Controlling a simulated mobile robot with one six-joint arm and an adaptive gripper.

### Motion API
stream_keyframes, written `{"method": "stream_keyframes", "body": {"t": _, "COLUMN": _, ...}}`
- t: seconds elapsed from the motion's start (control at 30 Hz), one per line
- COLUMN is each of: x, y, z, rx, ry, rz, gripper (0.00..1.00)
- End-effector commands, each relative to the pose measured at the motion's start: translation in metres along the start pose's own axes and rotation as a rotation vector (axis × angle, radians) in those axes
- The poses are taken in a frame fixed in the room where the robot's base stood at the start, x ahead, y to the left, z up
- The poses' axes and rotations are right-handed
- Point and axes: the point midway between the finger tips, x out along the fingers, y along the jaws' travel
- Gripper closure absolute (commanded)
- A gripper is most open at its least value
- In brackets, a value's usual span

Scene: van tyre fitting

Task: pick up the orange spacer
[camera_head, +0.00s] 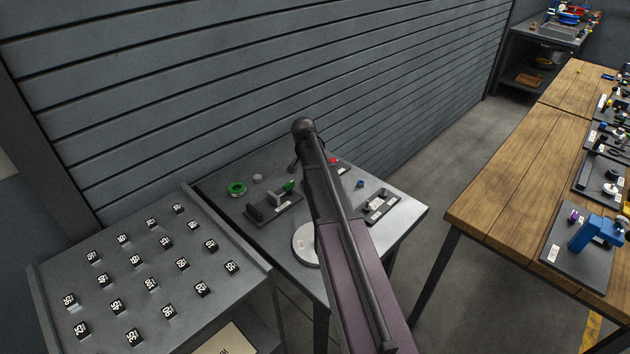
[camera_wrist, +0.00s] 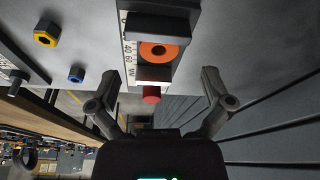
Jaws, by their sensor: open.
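The orange spacer (camera_wrist: 146,54) is a flat ring with a dark hole, seen in the wrist view. It sits between two dark jaws of a small fixture (camera_wrist: 161,27) that has a white scale beside it. My gripper (camera_wrist: 159,73) is open and empty. Its two fingers are spread to either side, nearer the camera than the spacer and not around it. In the head view my arm covers the middle of the small grey table, and the spacer cannot be made out there.
A red knob (camera_wrist: 151,95) sticks out of the fixture towards my gripper. A yellow nut (camera_wrist: 46,34) and a blue nut (camera_wrist: 76,74) lie beside it. A green ring (camera_head: 237,188) is on the small grey table (camera_head: 403,217). A slatted wall (camera_head: 250,80) stands close behind.

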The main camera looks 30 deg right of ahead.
Motion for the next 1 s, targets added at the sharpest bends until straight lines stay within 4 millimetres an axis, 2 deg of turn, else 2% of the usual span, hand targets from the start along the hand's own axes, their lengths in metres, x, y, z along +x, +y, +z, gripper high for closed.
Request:
{"method": "stream_keyframes", "body": {"t": 0.1, "x": 0.014, "y": 0.001, "z": 0.000, "rx": 0.001, "ry": 0.000, "rz": 0.000, "gripper": 0.00}}
{"method": "stream_keyframes", "body": {"t": 0.43, "x": 0.038, "y": 0.002, "z": -0.001, "rx": 0.000, "ry": 0.000, "rz": 0.000, "gripper": 0.00}}
{"method": "stream_keyframes", "body": {"t": 1.0, "x": 0.041, "y": 0.003, "z": -0.002, "rx": 0.000, "ry": 0.000, "rz": 0.000, "gripper": 0.00}}
